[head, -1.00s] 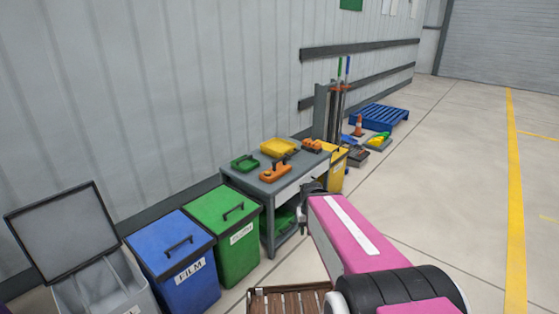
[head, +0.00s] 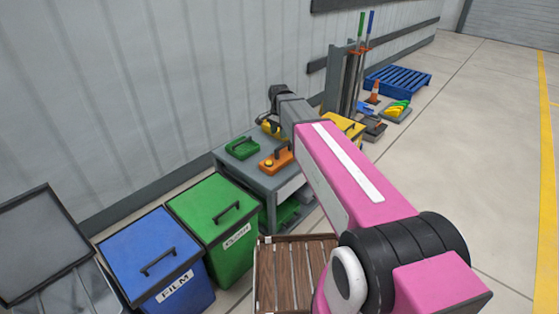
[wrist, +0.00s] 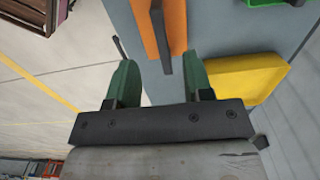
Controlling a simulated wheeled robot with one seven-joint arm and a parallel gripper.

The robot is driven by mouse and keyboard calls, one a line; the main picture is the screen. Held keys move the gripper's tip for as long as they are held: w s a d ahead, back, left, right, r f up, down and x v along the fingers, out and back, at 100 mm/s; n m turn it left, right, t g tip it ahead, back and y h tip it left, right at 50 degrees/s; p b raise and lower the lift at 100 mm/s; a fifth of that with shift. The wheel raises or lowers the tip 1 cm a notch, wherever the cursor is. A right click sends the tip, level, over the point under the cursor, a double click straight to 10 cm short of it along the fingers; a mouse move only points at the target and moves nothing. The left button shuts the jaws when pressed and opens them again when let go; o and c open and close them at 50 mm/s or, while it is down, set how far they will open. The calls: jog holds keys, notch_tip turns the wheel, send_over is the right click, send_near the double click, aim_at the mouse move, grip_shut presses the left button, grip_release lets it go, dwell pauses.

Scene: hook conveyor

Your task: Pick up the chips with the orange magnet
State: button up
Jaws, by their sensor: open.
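My gripper (head: 272,98) is above the table's far side in the head view. In the wrist view my gripper (wrist: 159,63) is open and empty, its two green fingers apart. There the orange magnet (wrist: 172,18) lies beyond the fingertips, with its dark handle close to the gap between them. A yellow tray (wrist: 245,80) is at the right. I cannot make out any chips.
A green tray (head: 242,148) lies left of the magnet. Green (head: 212,212) and blue (head: 152,252) lidded bins stand left of the table. A brown slatted crate (head: 290,275) is on the floor in front. A yellow bin (head: 345,125) stands past the table. Open floor lies right.

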aim_at(279, 147)
jog(key=shift+d+f, duration=0.1)
jog(key=shift+f, duration=4.7)
grip_shut()
jog(key=shift+r, duration=0.1)
